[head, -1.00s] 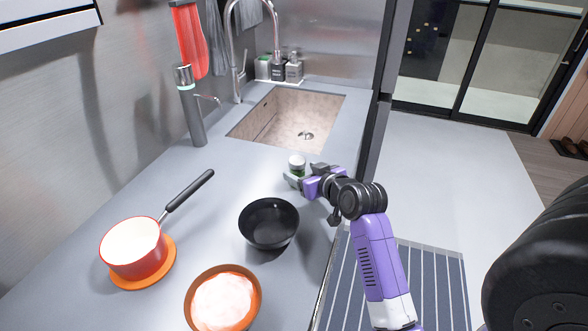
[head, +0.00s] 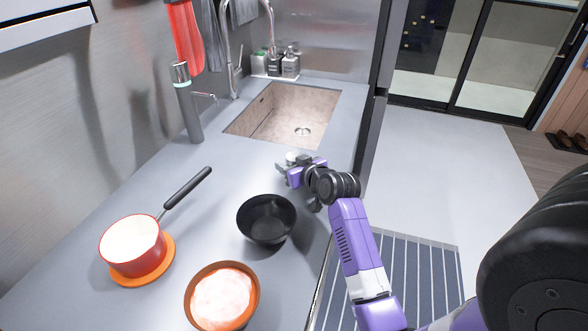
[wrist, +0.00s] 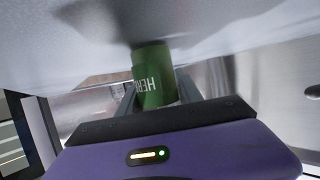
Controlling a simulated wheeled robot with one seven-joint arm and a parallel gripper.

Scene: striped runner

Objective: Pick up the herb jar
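The herb jar (wrist: 153,78) is green with white lettering in the wrist view, where it stands between the two fingers of my gripper (wrist: 158,95). In the head view the jar's pale lid (head: 291,156) shows just above my gripper (head: 292,170), while most of its body is hidden by the fingers. The jar is on the grey counter (head: 215,185), short of the sink. My gripper is open, with one finger on each side of the jar. Whether either finger touches it is too small to tell.
A black bowl (head: 266,220) stands close in front of my gripper. An orange bowl (head: 252,307) and a red saucepan (head: 135,252) on an orange mat are nearer and left. The sink (head: 270,117) lies behind the jar. The counter's right edge runs beneath my arm.

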